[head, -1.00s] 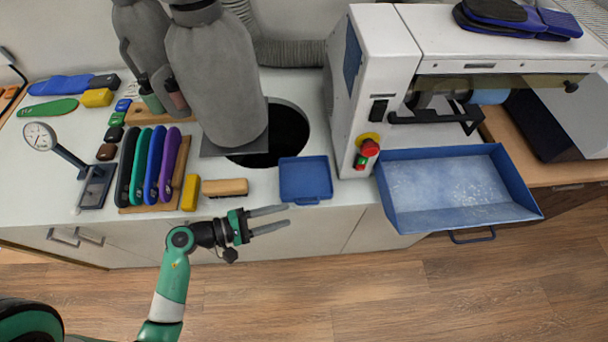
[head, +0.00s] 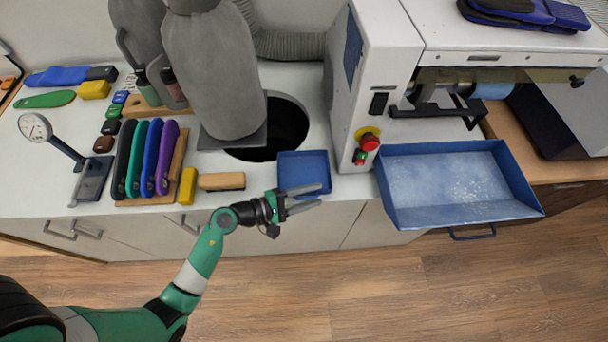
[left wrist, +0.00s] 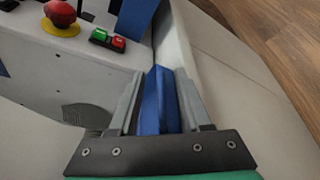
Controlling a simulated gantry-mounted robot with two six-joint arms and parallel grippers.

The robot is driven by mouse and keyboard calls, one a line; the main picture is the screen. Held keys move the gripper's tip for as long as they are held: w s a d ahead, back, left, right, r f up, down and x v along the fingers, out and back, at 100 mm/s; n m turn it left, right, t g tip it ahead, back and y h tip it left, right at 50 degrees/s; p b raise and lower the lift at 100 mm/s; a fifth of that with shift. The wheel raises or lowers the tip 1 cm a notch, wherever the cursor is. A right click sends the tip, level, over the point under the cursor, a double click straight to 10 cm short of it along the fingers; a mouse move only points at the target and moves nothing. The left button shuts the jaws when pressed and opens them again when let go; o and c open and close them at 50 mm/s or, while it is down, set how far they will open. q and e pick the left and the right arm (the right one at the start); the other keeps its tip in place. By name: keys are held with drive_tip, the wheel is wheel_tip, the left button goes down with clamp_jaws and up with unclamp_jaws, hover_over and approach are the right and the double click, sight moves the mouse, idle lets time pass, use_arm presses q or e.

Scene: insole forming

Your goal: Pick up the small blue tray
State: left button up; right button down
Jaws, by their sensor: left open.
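The small blue tray (head: 303,168) lies on the white counter near its front edge, just left of the machine. My left gripper (head: 314,196) is open at the tray's front edge, its fingers pointing right. In the left wrist view the tray shows as a narrow blue strip (left wrist: 158,98) between the two grey fingers of my left gripper (left wrist: 157,76). Gaps show beside the strip, though I cannot tell whether either finger touches it. The fingers cover part of the tray's front rim in the head view. My right gripper is not in view.
The white machine (head: 372,60) with a red button (head: 369,143) stands right of the tray. A large blue bin (head: 455,185) hangs at its front. A wooden brush (head: 222,181) and a yellow block (head: 187,185) lie to the left. A round dark hole (head: 290,125) is behind.

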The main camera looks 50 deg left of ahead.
use_arm(q)
drive_tip(key=shift+x, duration=0.85)
drive_tip(key=shift+s, duration=0.1)
clamp_jaws()
idle(0.6)
